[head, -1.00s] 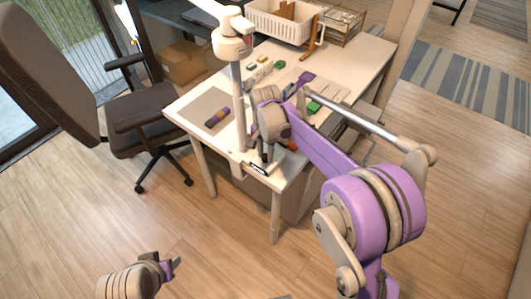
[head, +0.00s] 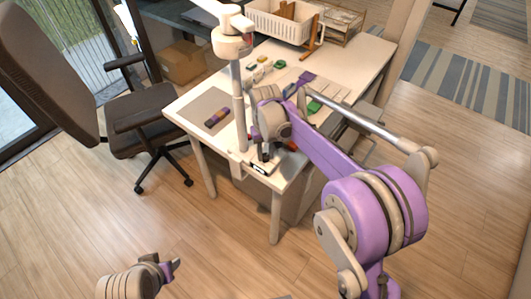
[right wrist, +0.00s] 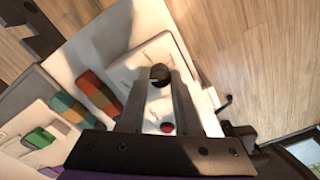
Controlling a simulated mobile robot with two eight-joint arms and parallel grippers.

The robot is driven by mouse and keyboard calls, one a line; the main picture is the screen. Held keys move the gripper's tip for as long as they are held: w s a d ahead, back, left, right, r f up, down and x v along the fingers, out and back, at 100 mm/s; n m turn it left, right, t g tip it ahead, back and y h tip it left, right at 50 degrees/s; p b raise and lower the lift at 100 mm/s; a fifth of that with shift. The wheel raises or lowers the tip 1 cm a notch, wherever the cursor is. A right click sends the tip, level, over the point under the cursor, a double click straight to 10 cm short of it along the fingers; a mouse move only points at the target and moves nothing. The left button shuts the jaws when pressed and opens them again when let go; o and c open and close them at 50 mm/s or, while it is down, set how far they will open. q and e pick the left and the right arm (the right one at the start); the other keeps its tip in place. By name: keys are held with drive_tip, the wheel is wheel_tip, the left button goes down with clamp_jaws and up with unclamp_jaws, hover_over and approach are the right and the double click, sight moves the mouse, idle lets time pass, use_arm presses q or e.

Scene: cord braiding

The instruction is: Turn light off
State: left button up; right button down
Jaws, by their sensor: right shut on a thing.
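A pale post (head: 239,115) with a jointed arm and round joint (head: 232,42) stands at the near edge of the desk, perhaps the lamp; no lit bulb shows. My right gripper (head: 263,158) is low at the desk's near corner, beside the post. In the right wrist view its fingertips (right wrist: 160,83) are on either side of a round black knob (right wrist: 160,73), shut on it. A small red round part (right wrist: 167,127) lies between the fingers, nearer the palm. My left gripper (head: 172,267) is over the floor at the lower left, away from the desk; its jaw gap is unclear.
The desk (head: 190,112) holds a grey mat, a multicoloured block (head: 216,117), small coloured pieces and a white basket (head: 280,24). An office chair (head: 140,125) stands left of it. The wooden floor in front is clear.

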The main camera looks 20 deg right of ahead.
sight(266, 156)
drive_tip(key=shift+n, duration=2.3)
drive_tip(key=c, duration=0.6)
unclamp_jaws()
wheel_tip(266, 156, up, 11)
drive_tip(key=shift+p, duration=0.35)
